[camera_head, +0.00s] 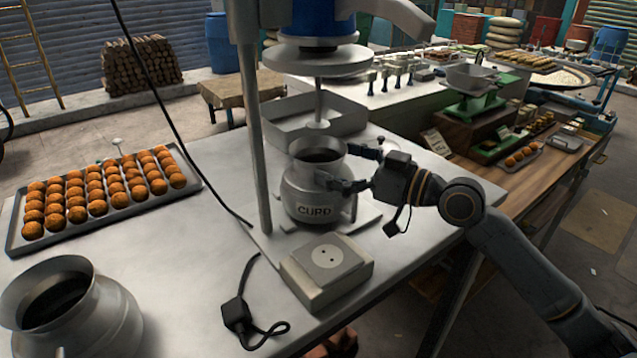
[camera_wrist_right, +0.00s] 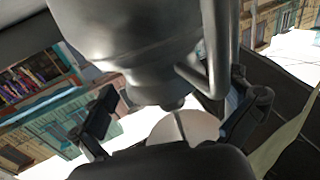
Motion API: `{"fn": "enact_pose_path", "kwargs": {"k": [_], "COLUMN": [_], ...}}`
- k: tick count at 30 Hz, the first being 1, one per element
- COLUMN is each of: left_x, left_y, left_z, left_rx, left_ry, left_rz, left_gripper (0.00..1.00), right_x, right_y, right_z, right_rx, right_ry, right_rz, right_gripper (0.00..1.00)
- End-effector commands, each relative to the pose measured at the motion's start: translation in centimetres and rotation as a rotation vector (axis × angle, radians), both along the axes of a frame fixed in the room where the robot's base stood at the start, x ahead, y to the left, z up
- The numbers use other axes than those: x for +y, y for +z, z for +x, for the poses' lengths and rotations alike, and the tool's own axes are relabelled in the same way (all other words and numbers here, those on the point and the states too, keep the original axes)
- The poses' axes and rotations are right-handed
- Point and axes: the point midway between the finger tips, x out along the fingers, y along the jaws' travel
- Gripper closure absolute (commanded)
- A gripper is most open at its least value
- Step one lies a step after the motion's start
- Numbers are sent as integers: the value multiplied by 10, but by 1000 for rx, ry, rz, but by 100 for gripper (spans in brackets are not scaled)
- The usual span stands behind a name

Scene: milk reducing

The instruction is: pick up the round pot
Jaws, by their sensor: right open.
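A round metal pot marked CURD (camera_head: 315,200) stands upright on a flat base under a mixer stand. My right gripper (camera_head: 338,165) is at its right side, near the neck, with its fingers apart. One finger lies in front of the pot and the other behind its rim; contact cannot be told. In the right wrist view a large grey metal body with a handle (camera_wrist_right: 150,50) fills the top between the open fingers (camera_wrist_right: 170,120). A second round metal pot (camera_head: 110,310) stands at the lower left. My left gripper is not in view.
The mixer's pole (camera_head: 256,130) stands left of the pot, and its stirring rod (camera_head: 319,100) hangs above. A switch box (camera_head: 325,270) sits in front. A tray of orange balls (camera_head: 20,240) lies at left. A scale (camera_head: 475,105) stands at right.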

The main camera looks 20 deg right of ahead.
Motion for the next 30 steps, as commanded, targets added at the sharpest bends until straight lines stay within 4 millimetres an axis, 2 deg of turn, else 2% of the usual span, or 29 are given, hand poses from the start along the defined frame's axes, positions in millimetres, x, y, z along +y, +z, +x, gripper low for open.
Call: {"fn": "enact_pose_path", "kwargs": {"k": [1, 2, 15, 16, 30], "left_x": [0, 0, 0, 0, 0], "left_y": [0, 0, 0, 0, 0], "left_z": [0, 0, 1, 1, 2], "left_rx": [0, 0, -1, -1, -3], "left_ry": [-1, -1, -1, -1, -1], "left_rz": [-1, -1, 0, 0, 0], "left_gripper": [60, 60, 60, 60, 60], "right_x": [0, 0, 0, 0, 2], "right_y": [0, 0, -1, -1, -2], "right_z": [0, 0, 0, 0, -1], "right_rx": [0, 0, 1, 2, 6], "right_ry": [0, 0, 1, 1, 5], "right_rz": [0, 0, 0, -1, 2], "right_gripper": [0, 6, 96, 100, 100]}}
